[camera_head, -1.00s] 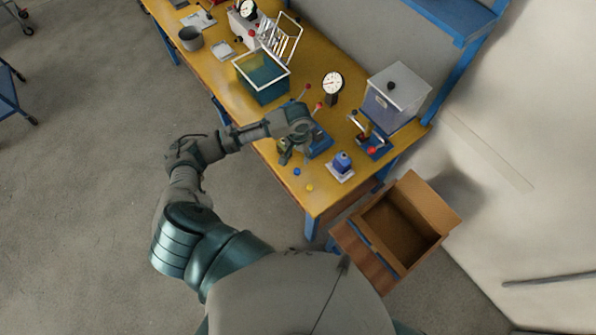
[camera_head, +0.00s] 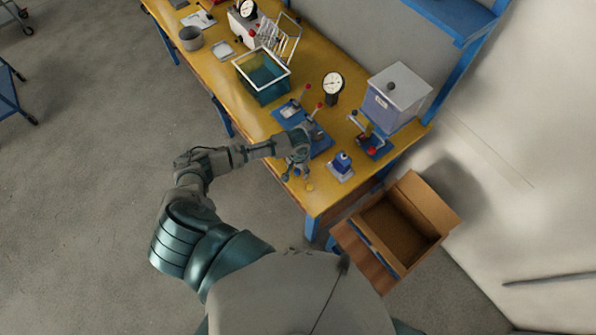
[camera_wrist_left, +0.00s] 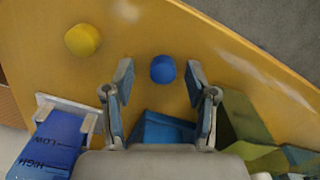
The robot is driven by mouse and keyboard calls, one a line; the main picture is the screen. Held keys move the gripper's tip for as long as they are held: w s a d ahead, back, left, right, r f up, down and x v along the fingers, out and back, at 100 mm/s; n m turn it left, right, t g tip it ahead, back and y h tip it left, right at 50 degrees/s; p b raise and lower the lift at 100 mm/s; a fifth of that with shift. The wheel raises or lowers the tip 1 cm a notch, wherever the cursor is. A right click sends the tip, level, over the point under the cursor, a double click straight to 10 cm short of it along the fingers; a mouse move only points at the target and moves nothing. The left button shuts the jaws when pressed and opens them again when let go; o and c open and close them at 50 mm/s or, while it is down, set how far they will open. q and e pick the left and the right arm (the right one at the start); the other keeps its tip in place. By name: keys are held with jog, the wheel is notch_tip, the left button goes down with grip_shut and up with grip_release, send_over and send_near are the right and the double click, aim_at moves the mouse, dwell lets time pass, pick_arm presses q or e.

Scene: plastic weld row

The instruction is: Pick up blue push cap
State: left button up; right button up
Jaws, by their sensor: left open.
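The blue push cap (camera_wrist_left: 163,69) lies on the yellow bench top, seen in the left wrist view just ahead of my left gripper and between the lines of its two fingers. My left gripper (camera_wrist_left: 160,84) is open and empty, pointing down over the bench. A yellow cap (camera_wrist_left: 82,40) lies to the left of the blue one in the wrist view. My right gripper is not in view.
A blue block marked LOW and HIGH (camera_wrist_left: 50,145) sits on a white base beside my gripper. Blue lever fixtures (camera_head: 320,145), a dial gauge (camera_head: 333,84) and a teal bin (camera_head: 264,80) stand on the bench. An open cardboard box (camera_head: 400,225) is beyond the bench end.

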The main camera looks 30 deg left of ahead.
pick_arm(q)
jog(key=shift+a, duration=0.35)
jog(key=c, duration=0.8)
jog(key=shift+d, duration=0.1)
